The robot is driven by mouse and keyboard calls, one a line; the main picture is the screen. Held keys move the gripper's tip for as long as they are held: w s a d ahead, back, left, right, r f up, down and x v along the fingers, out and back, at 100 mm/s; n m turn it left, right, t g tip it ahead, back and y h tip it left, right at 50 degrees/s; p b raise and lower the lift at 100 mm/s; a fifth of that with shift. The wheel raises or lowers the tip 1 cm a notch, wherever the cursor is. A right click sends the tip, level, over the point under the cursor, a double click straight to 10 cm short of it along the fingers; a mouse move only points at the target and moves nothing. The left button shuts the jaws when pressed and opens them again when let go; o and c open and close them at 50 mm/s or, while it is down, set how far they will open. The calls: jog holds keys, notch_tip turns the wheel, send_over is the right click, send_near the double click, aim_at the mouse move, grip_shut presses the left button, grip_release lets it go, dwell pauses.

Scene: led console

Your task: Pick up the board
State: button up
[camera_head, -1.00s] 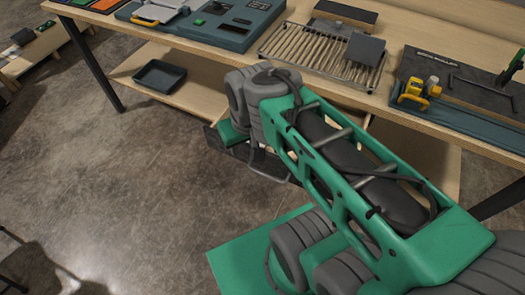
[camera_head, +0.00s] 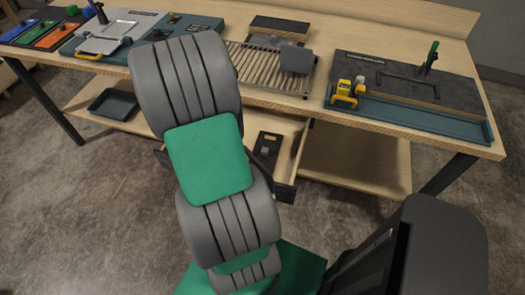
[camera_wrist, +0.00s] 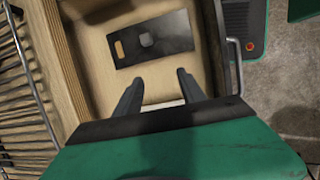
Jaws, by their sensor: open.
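In the head view the board (camera_head: 264,152) shows partly, beside my arm, inside the drawer (camera_head: 287,172). My gripper (camera_wrist: 160,78) is open and empty, its two fingers spread and pointing toward the board's near edge. They look apart from it, though the height gap is hard to judge. In the head view my arm hides the gripper.
The drawer handle (camera_wrist: 237,65) is at the right of the wrist view. On the bench stand a slatted metal rack (camera_head: 262,72), a teal console (camera_head: 180,30) and a dark station with a yellow tool (camera_head: 346,92). A dark tray (camera_head: 112,103) sits on the lower shelf.

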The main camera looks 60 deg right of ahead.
jog(key=g, duration=0.1)
send_near(265, 150)
jog(key=f, duration=0.1)
jog(key=shift+y, duration=0.4)
jog(key=x, duration=0.7)
jog(key=shift+s+d+f+p, duration=0.25)
jog(key=shift+d+f+p, duration=0.05)
jog(key=shift+d+p, duration=0.15)
jog(key=shift+c, duration=0.5)
grip_shut()
